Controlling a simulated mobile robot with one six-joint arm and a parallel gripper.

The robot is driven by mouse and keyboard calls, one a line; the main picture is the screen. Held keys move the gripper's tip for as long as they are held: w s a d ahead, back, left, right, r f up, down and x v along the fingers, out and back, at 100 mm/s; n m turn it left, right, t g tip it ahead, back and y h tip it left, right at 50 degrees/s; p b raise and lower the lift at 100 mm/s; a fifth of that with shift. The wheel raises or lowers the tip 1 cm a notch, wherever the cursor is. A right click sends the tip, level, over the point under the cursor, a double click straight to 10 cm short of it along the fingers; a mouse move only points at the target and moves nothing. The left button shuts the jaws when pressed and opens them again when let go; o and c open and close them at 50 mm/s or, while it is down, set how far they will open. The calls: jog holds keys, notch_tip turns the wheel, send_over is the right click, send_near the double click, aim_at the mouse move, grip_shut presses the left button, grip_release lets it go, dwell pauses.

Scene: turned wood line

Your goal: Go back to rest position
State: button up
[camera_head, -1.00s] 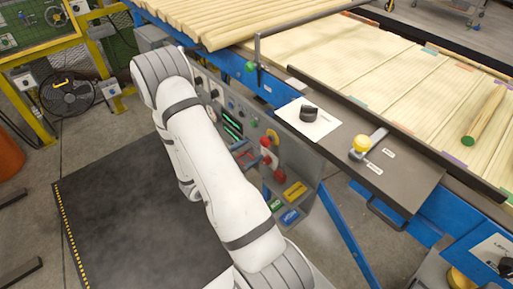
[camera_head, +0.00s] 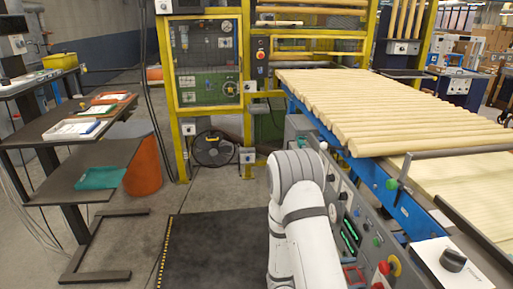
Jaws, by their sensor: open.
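My white arm rises at the bottom centre of the head view, beside the conveyor's control panel (camera_head: 350,226). Its upper bend stands over the left edge of the panel. My gripper is outside the picture, so its jaws and whatever is near them cannot be seen.
The blue-framed conveyor (camera_head: 409,217) with a row of wooden rods (camera_head: 390,112) fills the right. A dark mat (camera_head: 210,245) lies on the floor. A workbench (camera_head: 75,140) with trays stands at left, an orange bin (camera_head: 143,165) behind it. A yellow frame (camera_head: 246,90) and fan (camera_head: 212,148) stand at the back.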

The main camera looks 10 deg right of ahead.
jog(key=s+a+r+m+g+y+p, duration=0.2)
jog(key=s+a+r+m+g+y, duration=0.3)
jog(key=s+r+m+y, duration=0.6)
jog(key=a+r+m+t+y+p, duration=0.2)
jog(key=a+r+t+y, duration=0.5)
jog(key=a+r, duration=0.6)
jog(key=shift+s+a+m+t+p, duration=0.15)
jog(key=shift+a+m+t+p, duration=0.3)
jog(key=shift+m, duration=0.45)
jog(key=shift+r, duration=0.1)
